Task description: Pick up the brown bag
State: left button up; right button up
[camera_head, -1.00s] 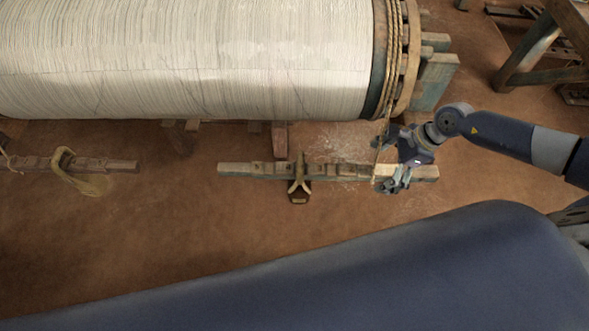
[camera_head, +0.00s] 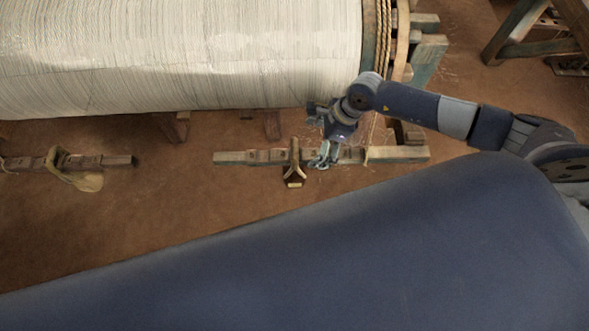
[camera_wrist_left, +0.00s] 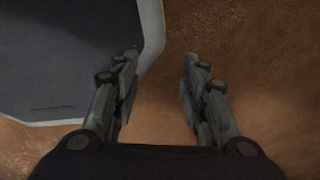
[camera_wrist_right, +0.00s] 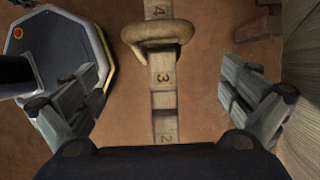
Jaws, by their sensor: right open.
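A brown bag (camera_head: 294,178) with a tan strap sits at the numbered wooden beam on the floor in the head view. The strap appears to pass over the beam. In the right wrist view a tan strap loop (camera_wrist_right: 158,35) lies across the beam ahead of the fingers; the bag's body cannot be made out there. My right gripper (camera_head: 322,162) is open and empty, over the beam just right of the bag. Its fingers (camera_wrist_right: 163,68) spread either side of the beam. My left gripper (camera_wrist_left: 160,58) is open and empty over bare floor, outside the head view.
The wooden beam (camera_head: 395,155) lies below the large white warp roller (camera_head: 180,55). A second beam (camera_head: 115,161) at left carries a tan pouch (camera_head: 86,181). A wooden frame (camera_head: 510,40) stands at upper right. Floor between the two beams is clear.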

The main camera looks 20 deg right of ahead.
aim_at(297, 146)
jog(key=a, duration=0.1)
jog(key=w+a, duration=0.1)
jog(key=a, duration=0.1)
jog(key=shift+a+f, duration=0.1)
jog(key=shift+a, duration=0.3)
jog(key=shift+f, duration=0.15)
jog(key=b+x, duration=0.3)
jog(key=x, duration=0.1)
jog(key=shift+w+a+f+b, duration=0.1)
jog(key=shift+f+b, duration=0.2)
jog(key=shift+b, duration=0.05)
pick_arm(q)
jog(key=f, duration=0.3)
jog(key=shift+s+f, duration=0.25)
jog(key=shift+s, duration=0.15)
pick_arm(e)
jog(key=c, duration=1.8)
pick_arm(q)
jog(key=shift+w, duration=0.1)
pick_arm(e)
jog(key=shift+w+a+r, duration=0.1)
jog(key=shift+w+r, duration=0.05)
jog(key=shift+r, duration=0.05)
jog(key=shift+c, duration=1.3)
